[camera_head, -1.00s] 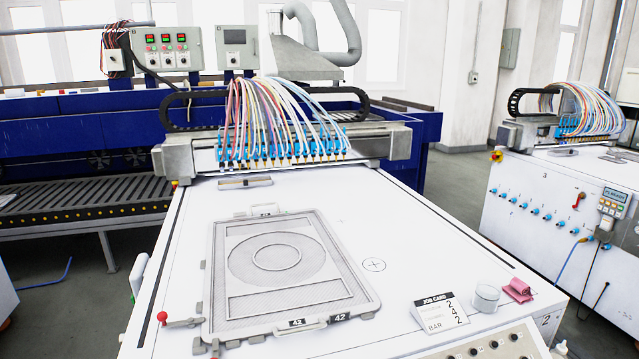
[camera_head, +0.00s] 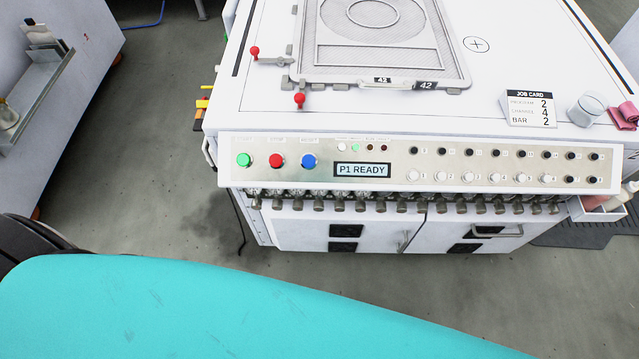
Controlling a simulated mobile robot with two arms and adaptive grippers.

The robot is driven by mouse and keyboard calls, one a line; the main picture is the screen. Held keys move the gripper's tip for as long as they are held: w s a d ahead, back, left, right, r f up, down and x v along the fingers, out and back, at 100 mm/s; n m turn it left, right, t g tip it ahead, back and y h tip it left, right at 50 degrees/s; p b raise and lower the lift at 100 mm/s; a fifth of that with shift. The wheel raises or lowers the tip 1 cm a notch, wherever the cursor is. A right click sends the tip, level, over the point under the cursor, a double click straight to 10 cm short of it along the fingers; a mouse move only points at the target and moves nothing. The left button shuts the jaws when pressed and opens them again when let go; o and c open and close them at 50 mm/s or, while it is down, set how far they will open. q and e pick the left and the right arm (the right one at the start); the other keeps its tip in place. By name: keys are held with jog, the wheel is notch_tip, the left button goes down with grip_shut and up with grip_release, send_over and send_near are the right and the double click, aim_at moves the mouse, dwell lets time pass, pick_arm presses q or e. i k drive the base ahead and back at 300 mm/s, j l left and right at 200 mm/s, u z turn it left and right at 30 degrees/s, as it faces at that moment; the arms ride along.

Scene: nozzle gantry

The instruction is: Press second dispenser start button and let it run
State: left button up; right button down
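The front control panel (camera_head: 405,190) of the white dispensing machine (camera_head: 235,75) lies across the middle of the head view. At its left end are a green button (camera_head: 245,160), a red button (camera_head: 277,161) and a blue button (camera_head: 308,161); the print above them is too small to read. A small display (camera_head: 362,170) beside them reads "P1 READY". One indicator lamp (camera_head: 355,147) above it looks green. Rows of black and white knobs fill the panel's right part. Which dispenser counts as second I cannot tell. Neither gripper is in view.
A framed screen (camera_head: 452,45) marked 42 lies on the machine top, with red-knobbed levers (camera_head: 299,99) at its left. A job card (camera_head: 528,101), a white cup (camera_head: 587,108) and a pink cloth (camera_head: 624,115) stand at the right. Valves line the panel's underside. Grey floor (camera_head: 165,140) is open at left.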

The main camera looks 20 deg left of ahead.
aim_at(242, 160)
jog(key=j+u, duration=0.15)
jog(key=u, duration=0.9)
